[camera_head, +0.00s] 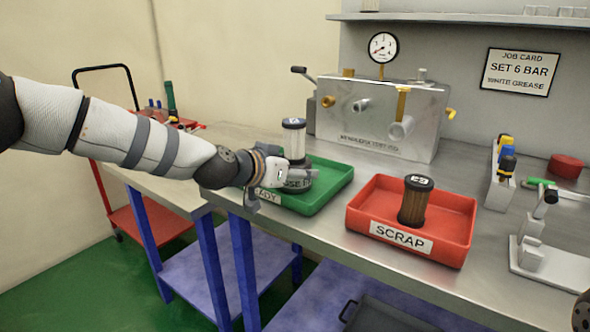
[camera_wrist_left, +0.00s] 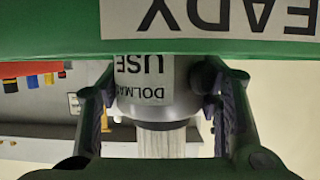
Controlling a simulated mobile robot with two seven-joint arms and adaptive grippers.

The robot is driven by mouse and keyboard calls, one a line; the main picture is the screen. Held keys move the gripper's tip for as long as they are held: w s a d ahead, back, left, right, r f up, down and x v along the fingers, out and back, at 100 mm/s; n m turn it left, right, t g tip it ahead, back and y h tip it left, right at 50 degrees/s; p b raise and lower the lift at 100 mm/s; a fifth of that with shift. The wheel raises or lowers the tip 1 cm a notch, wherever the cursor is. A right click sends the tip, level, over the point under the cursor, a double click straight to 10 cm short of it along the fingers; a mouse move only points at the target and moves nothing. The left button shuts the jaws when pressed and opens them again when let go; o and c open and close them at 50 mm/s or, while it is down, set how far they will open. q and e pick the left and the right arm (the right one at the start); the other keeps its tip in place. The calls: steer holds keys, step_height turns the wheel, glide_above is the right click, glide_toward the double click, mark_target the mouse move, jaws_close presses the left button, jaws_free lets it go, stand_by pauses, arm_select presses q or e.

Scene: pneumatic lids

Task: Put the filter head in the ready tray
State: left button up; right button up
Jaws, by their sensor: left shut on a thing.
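My left gripper (camera_head: 283,178) reaches in over the tray's front left side and is shut on the grey body. In the left wrist view the picture is upside down; the fingers lie on both sides of the filter head (camera_wrist_left: 155,85). The tray's labelled wall (camera_wrist_left: 80,30) hides its base, so I cannot tell whether it touches the tray floor. My right gripper is not in view.
A red scrap tray (camera_head: 460,225) with a dark-capped brown filter (camera_head: 413,202) stands to the right. A metal test block with a gauge (camera_head: 383,47) stands behind.

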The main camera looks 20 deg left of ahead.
arm_select(q)
steer(key=shift+f, duration=0.1)
steer(key=o, duration=1.4)
steer(key=shift+s+r, duration=0.1)
steer(key=shift+r, duration=0.25)
steer(key=p+v, duration=0.2)
steer(key=v, duration=0.9)
steer(key=shift+r+p, duration=0.1)
steer(key=shift+p, duration=0.2)
steer(key=shift+s+a, duration=0.15)
steer(key=shift+s, duration=0.2)
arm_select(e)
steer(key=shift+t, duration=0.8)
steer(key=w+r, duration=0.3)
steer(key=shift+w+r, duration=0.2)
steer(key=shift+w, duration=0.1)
